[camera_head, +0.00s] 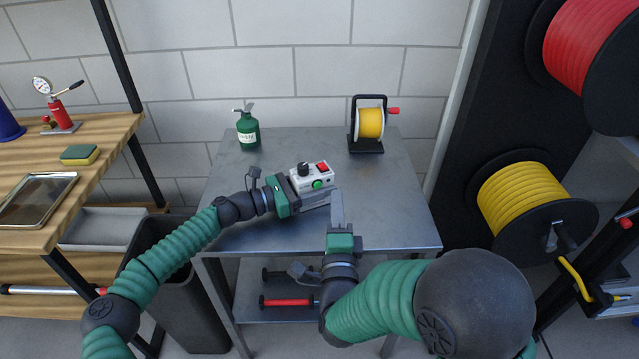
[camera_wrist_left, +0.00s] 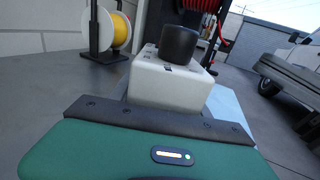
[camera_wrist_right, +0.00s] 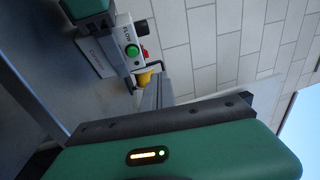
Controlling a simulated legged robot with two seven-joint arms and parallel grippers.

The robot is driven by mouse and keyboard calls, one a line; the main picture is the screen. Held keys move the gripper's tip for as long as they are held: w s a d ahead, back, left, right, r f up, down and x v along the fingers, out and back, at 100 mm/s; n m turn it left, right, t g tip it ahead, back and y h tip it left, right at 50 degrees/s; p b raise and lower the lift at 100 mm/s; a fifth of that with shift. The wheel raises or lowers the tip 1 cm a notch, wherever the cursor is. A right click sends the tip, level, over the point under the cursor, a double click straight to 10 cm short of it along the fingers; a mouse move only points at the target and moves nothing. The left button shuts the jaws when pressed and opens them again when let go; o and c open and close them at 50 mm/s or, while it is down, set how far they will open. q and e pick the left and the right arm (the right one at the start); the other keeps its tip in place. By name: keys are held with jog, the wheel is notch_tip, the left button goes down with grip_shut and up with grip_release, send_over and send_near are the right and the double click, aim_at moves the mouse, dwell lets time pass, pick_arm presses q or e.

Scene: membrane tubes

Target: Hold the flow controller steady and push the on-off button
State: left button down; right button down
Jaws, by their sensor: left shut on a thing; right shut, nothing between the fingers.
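The flow controller (camera_head: 309,181) is a white box on the grey metal table, with a black knob on top, a red part at its right end and a green round button (camera_head: 317,184) on its front. My left gripper (camera_head: 293,191) is shut on its left end. The controller also shows in the left wrist view (camera_wrist_left: 168,84), its front hidden there. My right gripper (camera_head: 337,208) is shut and empty, pointing away from me just right of and in front of the controller, apart from it. In the right wrist view the green button (camera_wrist_right: 132,50) faces the right gripper's side.
The metal table (camera_head: 385,205) holds a green bottle (camera_head: 248,130) at the back left and a yellow hose reel (camera_head: 369,123) at the back. Wooden shelves (camera_head: 110,128) stand left; large red and yellow reels (camera_head: 520,195) stand right. The table's right side is clear.

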jog(key=s+m+h, duration=0.1)
jog(key=m+h, duration=0.1)
jog(key=m, duration=0.1)
jog(key=s+f+m+g+h, duration=0.1)
jog(key=m+h, duration=0.1)
jog(key=m, duration=0.2)
jog(key=s+f+m+g+h, duration=0.1)
jog(key=m+h, duration=0.1)
jog(key=m, duration=0.2)
jog(key=shift+f, duration=0.25)
jog(key=shift+s+f+m+g+h, duration=0.2)
jog(key=shift+s+m+g+h, duration=0.15)
jog(key=shift+m, duration=0.25)
jog(key=shift+w, duration=0.1)
send_near(328, 179)
jog(key=x, duration=0.3)
jog(key=shift+w+d+f, duration=0.1)
jog(key=shift+w+d, duration=0.05)
jog(key=shift+d, duration=0.3)
jog(key=shift+w, duration=0.1)
jog(key=shift+w+a, duration=0.15)
jog(key=shift+w, duration=0.1)
jog(key=shift+w+a, duration=0.1)
jog(key=shift+w, duration=0.2)
dwell(0.3)
jog(key=shift+s, duration=0.1)
jog(key=shift+s+d, duration=0.3)
jog(key=shift+s, duration=0.3)
